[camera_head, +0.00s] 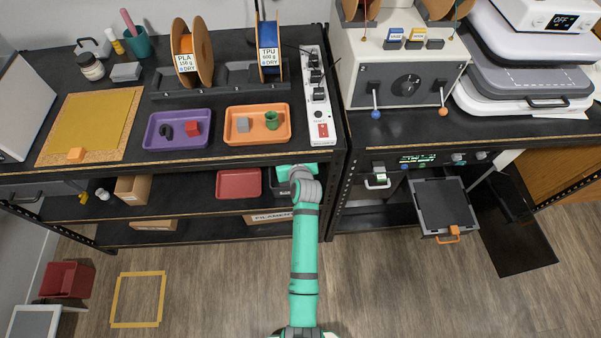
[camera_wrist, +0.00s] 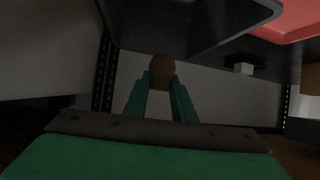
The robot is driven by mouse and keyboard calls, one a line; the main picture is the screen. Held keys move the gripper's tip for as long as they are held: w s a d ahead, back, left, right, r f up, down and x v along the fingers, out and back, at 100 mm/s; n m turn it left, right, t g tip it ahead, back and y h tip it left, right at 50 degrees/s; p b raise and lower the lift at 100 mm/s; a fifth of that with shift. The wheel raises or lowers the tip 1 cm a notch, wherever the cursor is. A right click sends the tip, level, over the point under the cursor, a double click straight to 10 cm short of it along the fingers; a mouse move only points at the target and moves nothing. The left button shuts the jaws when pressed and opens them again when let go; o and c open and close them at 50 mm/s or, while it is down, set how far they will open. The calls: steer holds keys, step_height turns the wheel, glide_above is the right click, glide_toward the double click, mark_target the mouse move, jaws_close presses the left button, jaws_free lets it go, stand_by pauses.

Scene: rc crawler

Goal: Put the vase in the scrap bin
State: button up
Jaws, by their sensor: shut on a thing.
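My gripper (camera_wrist: 161,88) is shut on a small brown, rounded thing (camera_wrist: 162,66) between its green fingertips. Only part of this thing shows, and I cannot tell whether it is the vase. In the head view, my arm reaches to the bench's front edge; the fingertips and held thing are hidden there. A small green vase-shaped piece (camera_head: 271,121) stands in the orange tray (camera_head: 234,139) on the bench. A red open bin (camera_head: 66,280) is on the floor at far left, apart from my gripper. No label marks it as the scrap bin.
A red tray (camera_head: 238,184) lies on the shelf below the bench top, left of my gripper. A purple tray (camera_head: 160,144) is on the bench. At right, a grey drawer-like box (camera_head: 443,205) sticks out. Floor between the yellow square (camera_head: 138,299) and my arm is clear.

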step_height(320, 180, down, 4)
steer(key=shift+d+f, duration=0.1)
steer(key=shift+f, duration=0.15)
step_height(320, 180, down, 4)
steer(key=shift+w+f, duration=0.1)
steer(key=shift+f, duration=0.1)
steer(key=shift+a+f, duration=0.2)
steer(key=shift+f, duration=0.1)
steer(key=shift+s+d+f, duration=0.15)
steer(key=shift+s+d, duration=0.05)
steer(key=shift+d, duration=0.15)
steer(key=shift+f, duration=0.1)
